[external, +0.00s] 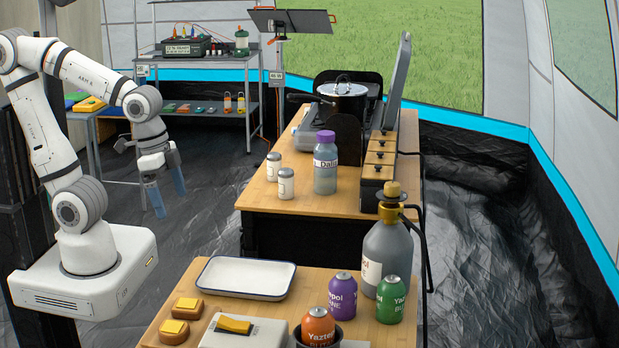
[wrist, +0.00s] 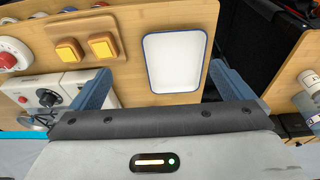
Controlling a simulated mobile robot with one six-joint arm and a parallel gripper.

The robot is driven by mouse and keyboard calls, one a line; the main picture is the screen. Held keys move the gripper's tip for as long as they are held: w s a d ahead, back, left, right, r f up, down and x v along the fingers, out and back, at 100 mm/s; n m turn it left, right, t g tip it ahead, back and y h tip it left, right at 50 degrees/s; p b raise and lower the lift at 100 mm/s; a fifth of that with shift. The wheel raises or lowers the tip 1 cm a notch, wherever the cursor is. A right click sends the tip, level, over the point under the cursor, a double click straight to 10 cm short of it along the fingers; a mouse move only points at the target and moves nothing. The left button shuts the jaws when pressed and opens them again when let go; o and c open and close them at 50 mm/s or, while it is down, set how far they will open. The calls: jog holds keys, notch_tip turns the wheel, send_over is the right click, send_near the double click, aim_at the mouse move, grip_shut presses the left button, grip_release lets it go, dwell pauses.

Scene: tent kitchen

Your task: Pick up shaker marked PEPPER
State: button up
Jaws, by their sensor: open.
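Two small shakers with metal caps stand upright on the wooden table beyond the front one in the external view. One is the rear shaker (external: 274,166), the other the nearer shaker (external: 286,184). Their labels are too small to read, so I cannot tell which is marked PEPPER. My gripper (external: 165,200) hangs in the air left of that table, fingers pointing down, apart from both shakers. It is open and empty. In the wrist view my gripper (wrist: 172,90) has its blue fingers spread wide. A shaker shows partly at the right edge (wrist: 309,79).
A jar with a purple lid (external: 326,163) stands right of the shakers, with a pot (external: 343,100) on the stove behind. The front table holds a white tray (external: 245,278), also in the wrist view (wrist: 175,62), and several cans and a large bottle (external: 388,252).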

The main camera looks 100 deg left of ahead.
jog(key=shift+c, duration=0.2)
jog(key=c, duration=0.7)
jog(key=w+a+r+n+g+p, duration=0.1)
jog(key=w+a+r+n+p, duration=0.2)
jog(key=w+a, duration=0.85)
jog(key=shift+n+g, duration=0.5)
jog(key=shift+g, duration=0.2)
jog(key=w+a+f+p, duration=0.1)
jog(key=a, duration=0.8)
jog(key=w+a+p, duration=0.1)
jog(key=w+a, duration=0.1)
jog(key=a, duration=0.7)
jog(key=w+a+f+p, duration=0.1)
jog(key=w+a, duration=0.1)
jog(key=a, duration=0.7)
jog(key=shift+f, duration=0.35)
jog(key=n+p, duration=0.1)
jog(key=p, duration=0.1)
send_over(275, 168)
jog(key=a, duration=0.2)
notch_tip(275, 168, down, 5)
jog(key=shift+d+f, duration=0.15)
jog(key=shift+f, duration=0.05)
jog(key=shift+s+a+f+p, duration=0.15)
jog(key=shift+f+p, duration=0.2)
jog(key=shift+f, duration=1.55)
jog(key=shift+s+a+f+p, duration=0.1)
jog(key=shift+f+p, duration=0.25)
jog(key=shift+f, duration=1.55)
